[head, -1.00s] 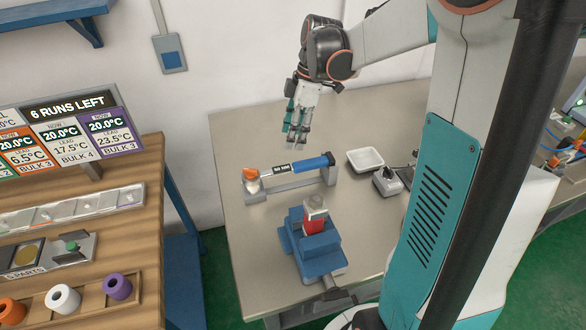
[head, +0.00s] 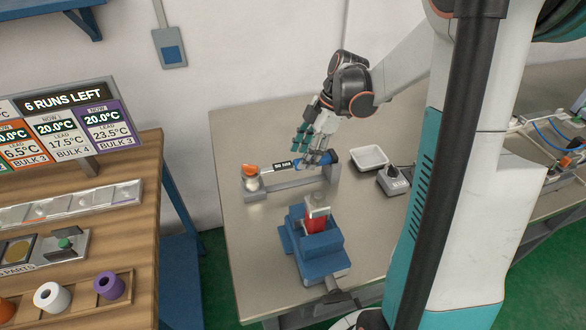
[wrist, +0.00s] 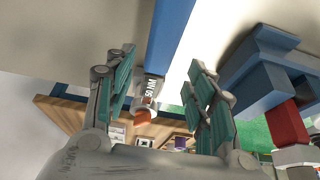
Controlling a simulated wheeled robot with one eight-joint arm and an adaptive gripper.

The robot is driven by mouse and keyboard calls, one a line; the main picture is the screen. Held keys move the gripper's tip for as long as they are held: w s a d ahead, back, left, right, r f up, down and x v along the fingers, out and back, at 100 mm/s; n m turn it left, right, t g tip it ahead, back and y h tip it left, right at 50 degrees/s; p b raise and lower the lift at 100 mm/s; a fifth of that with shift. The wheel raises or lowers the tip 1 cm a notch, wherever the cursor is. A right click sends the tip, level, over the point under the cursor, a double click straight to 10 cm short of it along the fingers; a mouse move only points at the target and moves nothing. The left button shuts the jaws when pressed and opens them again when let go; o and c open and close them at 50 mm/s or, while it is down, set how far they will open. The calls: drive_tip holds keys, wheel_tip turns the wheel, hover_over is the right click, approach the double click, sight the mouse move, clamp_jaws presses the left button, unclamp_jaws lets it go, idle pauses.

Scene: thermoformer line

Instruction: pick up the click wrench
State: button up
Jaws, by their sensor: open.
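The click wrench (head: 283,166) lies level across a grey two-post stand (head: 290,184) on the bench. Its orange-tipped head is at the left, a black "50 NM" label is at its middle, and its blue grip is at the right. My gripper (head: 312,150) is open and empty over the right half of the wrench, hiding part of the grip. In the wrist view, the wrench's blue grip (wrist: 172,35) runs between my two spread fingers (wrist: 160,64). I cannot tell whether the fingers touch it.
A blue vise-like fixture with a red block (head: 315,232) stands in front of the stand. A white tray (head: 369,158) and a small grey device (head: 393,180) are to its right. A wooden bench (head: 145,215) with a temperature display is at left. The rear bench top is clear.

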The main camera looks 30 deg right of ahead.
drive_tip(key=shift+b+x, duration=1.2)
drive_tip(key=shift+x, duration=1.5)
drive_tip(key=shift+w+r, duration=0.1)
drive_tip(key=shift+w, duration=0.05)
clamp_jaws()
